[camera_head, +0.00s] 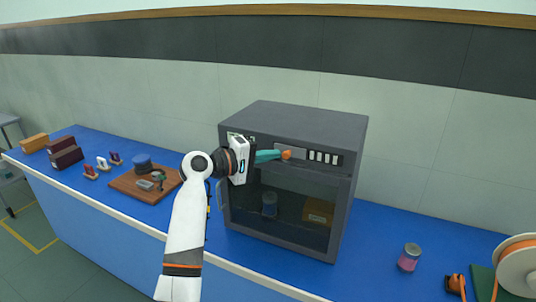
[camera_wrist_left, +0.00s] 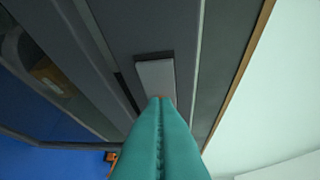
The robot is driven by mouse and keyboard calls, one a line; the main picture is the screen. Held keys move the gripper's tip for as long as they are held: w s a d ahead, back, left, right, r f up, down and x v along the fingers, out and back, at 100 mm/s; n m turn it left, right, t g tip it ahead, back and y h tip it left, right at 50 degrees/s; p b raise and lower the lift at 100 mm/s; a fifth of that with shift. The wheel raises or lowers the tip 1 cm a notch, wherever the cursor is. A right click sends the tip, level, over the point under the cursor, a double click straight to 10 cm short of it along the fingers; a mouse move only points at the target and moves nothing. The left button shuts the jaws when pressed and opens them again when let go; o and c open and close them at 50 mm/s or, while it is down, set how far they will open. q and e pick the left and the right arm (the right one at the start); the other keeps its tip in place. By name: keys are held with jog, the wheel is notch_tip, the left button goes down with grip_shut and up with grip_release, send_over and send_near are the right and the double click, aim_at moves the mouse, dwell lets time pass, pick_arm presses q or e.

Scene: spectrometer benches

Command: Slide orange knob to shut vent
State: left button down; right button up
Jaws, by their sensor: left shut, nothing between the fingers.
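The orange knob (camera_head: 287,155) sits on the upper front panel of a dark grey cabinet (camera_head: 310,121), at the left end of a row of pale vent slots (camera_head: 323,157). My left gripper (camera_head: 279,155) has teal fingers, shut and empty, with their tips at the knob's left side. They look to touch it, but a small gap cannot be ruled out. In the left wrist view the shut fingers (camera_wrist_left: 161,100) point at a light grey plate (camera_wrist_left: 156,78) on the panel, and only a sliver of orange shows at the tips. My right gripper is out of view.
The cabinet stands on a blue bench (camera_head: 380,262), with its glass door below the panel. A wooden board (camera_head: 128,186) with small items lies left. A jar (camera_head: 409,257) and a spool (camera_head: 517,266) stand right. The bench between cabinet and jar is clear.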

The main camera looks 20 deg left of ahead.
pick_arm(q)
jog(key=d+p, duration=0.2)
jog(key=d, duration=0.7)
jog(key=shift+s+d+p, duration=0.25)
jog(key=shift+s+p, duration=0.05)
jog(key=shift+p, duration=0.1)
jog(key=shift+r, duration=0.1)
